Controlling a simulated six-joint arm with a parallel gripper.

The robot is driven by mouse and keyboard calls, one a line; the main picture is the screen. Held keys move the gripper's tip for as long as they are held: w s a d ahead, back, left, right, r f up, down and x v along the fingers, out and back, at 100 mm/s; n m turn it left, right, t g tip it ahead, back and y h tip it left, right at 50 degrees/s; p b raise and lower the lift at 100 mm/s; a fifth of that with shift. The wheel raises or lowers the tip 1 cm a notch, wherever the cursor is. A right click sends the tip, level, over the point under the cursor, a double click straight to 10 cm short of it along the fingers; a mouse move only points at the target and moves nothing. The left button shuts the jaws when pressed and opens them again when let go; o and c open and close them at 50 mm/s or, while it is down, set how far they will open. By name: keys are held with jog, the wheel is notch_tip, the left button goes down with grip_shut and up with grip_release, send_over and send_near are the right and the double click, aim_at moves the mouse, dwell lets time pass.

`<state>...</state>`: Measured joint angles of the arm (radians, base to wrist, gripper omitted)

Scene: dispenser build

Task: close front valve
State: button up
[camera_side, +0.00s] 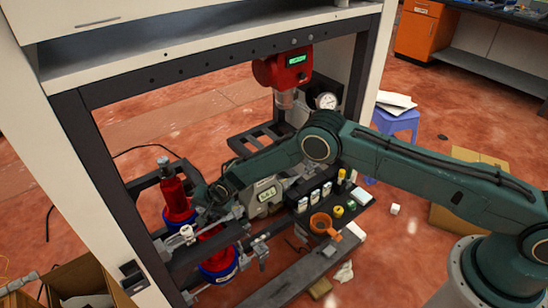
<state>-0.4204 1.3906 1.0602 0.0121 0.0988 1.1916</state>
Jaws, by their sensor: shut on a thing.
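My green arm reaches in from the right, and my gripper (200,224) is low at the left side of the frame. The gripper is small and partly hidden by the wrist and pipework. It is shut on a part at the piping by the red tanks, which seems to be the front valve. A small pale valve-like fitting (187,234) shows right beside the fingers. The handle's angle is too small to read. Red tanks with blue bands stand at the rear (176,194) and at the front (219,264), the front one partly covered by piping.
A grey box with a display (264,196) stands close to my wrist. A red dispenser head (283,71) hangs above. An orange cup (321,223) and several small bottles sit on a dark shelf to the right. The dark frame post (100,175) stands at the left.

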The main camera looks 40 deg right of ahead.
jog(key=shift+w+a+r+m+t+h, duration=0.15)
jog(key=shift+r+m+h, duration=0.1)
jog(key=shift+m, duration=0.25)
jog(key=shift+w+a+r+m+t+h, duration=0.15)
jog(key=shift+m+h, duration=0.1)
jog(key=shift+m, duration=0.25)
jog(key=o, duration=0.8)
jog(key=shift+s+d+f, duration=0.1)
jog(key=shift+f, duration=0.05)
